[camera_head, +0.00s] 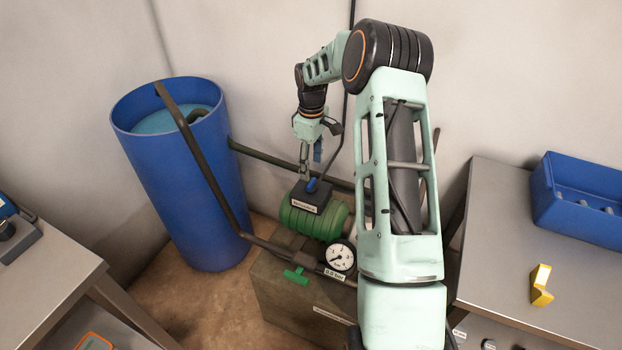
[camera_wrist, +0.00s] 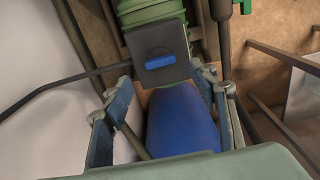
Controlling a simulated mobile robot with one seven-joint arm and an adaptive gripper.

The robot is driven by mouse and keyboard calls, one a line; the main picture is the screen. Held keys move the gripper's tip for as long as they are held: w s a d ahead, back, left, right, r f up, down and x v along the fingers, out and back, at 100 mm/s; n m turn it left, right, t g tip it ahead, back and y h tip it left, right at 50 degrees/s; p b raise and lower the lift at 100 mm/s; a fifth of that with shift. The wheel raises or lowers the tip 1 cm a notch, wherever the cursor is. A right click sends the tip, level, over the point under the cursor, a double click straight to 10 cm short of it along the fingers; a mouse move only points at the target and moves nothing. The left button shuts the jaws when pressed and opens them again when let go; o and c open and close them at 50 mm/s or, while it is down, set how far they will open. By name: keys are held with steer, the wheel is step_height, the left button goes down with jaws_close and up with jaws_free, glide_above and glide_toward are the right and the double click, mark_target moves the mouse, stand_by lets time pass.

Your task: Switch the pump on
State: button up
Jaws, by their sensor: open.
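The green pump (camera_head: 313,218) stands on a box at the foot of the wall, with a black switch box (camera_head: 308,197) on top. The switch box carries a blue rotary switch (camera_head: 312,185); in the wrist view the blue switch (camera_wrist: 158,62) lies crosswise on the box face. My gripper (camera_head: 311,168) hangs just above the switch box. In the wrist view my gripper (camera_wrist: 163,100) is open, its fingers apart and empty, with the switch ahead of and between the tips. I cannot tell whether a finger touches it.
A blue water barrel (camera_head: 185,190) stands left of the pump, with dark pipes (camera_head: 215,175) running from it. A pressure gauge (camera_head: 341,257) and a green valve handle (camera_head: 296,275) sit in front. A bench at right holds a blue bin (camera_head: 580,205) and a yellow bracket (camera_head: 541,285).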

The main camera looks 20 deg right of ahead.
mark_target(311, 182)
step_height(311, 182, down, 6)
steer(key=shift+f, duration=0.2)
steer(key=shift+c, duration=0.2)
steer(key=c, duration=1.1)
steer(key=m+b, duration=0.2)
steer(key=m, duration=1)
steer(key=shift+m+b, duration=0.3)
steer(key=shift+b, duration=0.1)
